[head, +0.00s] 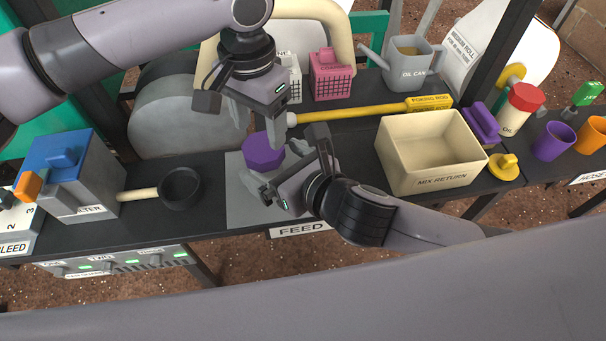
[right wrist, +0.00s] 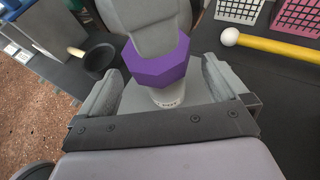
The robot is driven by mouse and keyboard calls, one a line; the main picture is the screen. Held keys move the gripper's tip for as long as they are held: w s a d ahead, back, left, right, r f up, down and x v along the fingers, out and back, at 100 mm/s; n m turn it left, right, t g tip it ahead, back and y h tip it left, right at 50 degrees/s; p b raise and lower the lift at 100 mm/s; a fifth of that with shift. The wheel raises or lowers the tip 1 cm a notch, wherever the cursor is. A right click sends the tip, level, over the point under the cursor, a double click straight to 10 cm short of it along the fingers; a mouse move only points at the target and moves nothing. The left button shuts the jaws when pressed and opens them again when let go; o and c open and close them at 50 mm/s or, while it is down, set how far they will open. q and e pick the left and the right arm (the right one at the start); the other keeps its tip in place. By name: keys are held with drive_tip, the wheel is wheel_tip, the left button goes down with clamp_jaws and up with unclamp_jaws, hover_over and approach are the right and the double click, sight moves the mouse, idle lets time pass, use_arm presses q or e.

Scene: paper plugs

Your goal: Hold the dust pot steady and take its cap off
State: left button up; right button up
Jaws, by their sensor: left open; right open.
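The dust pot shows a purple eight-sided cap (head: 262,152) seated on top. In the right wrist view the cap (right wrist: 158,62) hides most of the pale pot body (right wrist: 168,97), whose small label I cannot read. The pot stands upright on a grey mat (head: 240,210). My right gripper (head: 268,174) is open, low at the pot's near side. In its wrist view its fingers (right wrist: 160,90) are on either side of the pot, with visible gaps. My left gripper (head: 256,126) is open and empty, pointing down just above and behind the cap.
A cream mix return bin (head: 425,175) stands right. A black ladle (head: 180,187) and blue-topped filter box (head: 90,200) are left.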

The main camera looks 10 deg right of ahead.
drive_tip(key=v, duration=0.8)
drive_tip(key=shift+s+d+r, duration=0.1)
drive_tip(key=shift+s, duration=0.05)
